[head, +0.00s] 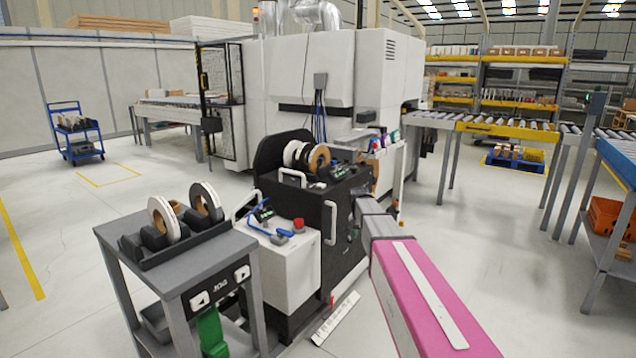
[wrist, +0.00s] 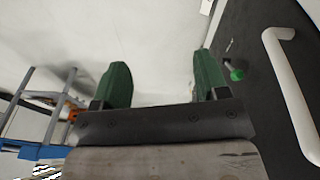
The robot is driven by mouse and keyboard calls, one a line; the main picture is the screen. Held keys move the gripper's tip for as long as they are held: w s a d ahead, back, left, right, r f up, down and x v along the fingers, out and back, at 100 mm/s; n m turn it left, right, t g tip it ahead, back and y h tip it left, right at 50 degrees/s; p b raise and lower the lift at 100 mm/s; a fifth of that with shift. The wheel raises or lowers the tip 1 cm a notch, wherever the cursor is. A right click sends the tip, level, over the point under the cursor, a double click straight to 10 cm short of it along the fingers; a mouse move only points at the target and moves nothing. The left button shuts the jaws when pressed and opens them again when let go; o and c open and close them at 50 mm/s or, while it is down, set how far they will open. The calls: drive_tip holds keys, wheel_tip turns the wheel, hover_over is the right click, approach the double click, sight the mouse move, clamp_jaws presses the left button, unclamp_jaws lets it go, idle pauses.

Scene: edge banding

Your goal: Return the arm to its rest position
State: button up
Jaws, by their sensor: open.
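My gripper (wrist: 160,68) shows in the wrist view with its two dark green fingers spread wide apart. Nothing is between them, only pale floor beyond. A dark panel with a white handle (wrist: 290,95) stands just right of the fingers, apart from them. A small green knob (wrist: 236,73) is close to the right finger. In the head view, a long pink and grey beam, which looks like my arm, reaches from the lower right towards the black machine unit (head: 330,240). I cannot make out my gripper's fingers in the head view.
A grey cart (head: 215,265) with several tape rolls stands at the front left. A white cabinet (head: 285,265) adjoins the black unit. A roller conveyor (head: 490,125) and a bench with orange bins (head: 605,215) are at the right. Open floor lies between the unit and the bench.

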drive_tip(key=s+f+n+y, duration=0.1)
drive_tip(key=s+f, duration=0.5)
drive_tip(key=s, duration=0.8)
drive_tip(key=s+f+n+g+y, duration=0.1)
drive_tip(key=s+f+n, duration=0.3)
drive_tip(key=s, duration=1.1)
drive_tip(key=shift+s+d+f+n, duration=0.3)
drive_tip(key=shift+d+f, duration=0.1)
drive_tip(key=shift+f, duration=0.5)
